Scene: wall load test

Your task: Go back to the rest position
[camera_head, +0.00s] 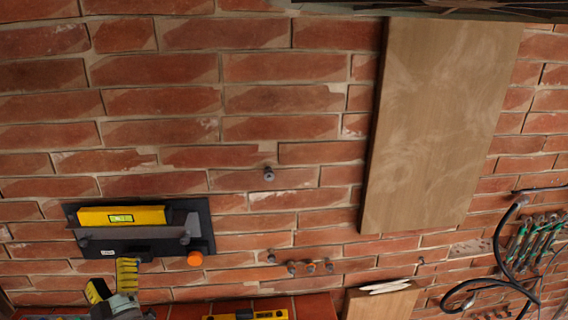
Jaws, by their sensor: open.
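My gripper does not show in this view, and I see no arm link that I can be sure of. A brick wall (180,130) fills most of the view. A dark panel (204,216) at the lower left bears a yellow spirit level (92,217) and a grey metal piece. An orange knob (195,258) sits at the panel's lower right corner. A large wooden board (440,120) stands against the wall at the right, slightly tilted in the picture.
A small round grey fitting (269,174) sticks out of the wall. Yellow and black tools (127,275) crowd the lower left edge. Another yellow tool (268,315) is cut off at the bottom. Black cable (505,240) and green-handled tools (530,243) hang at the lower right.

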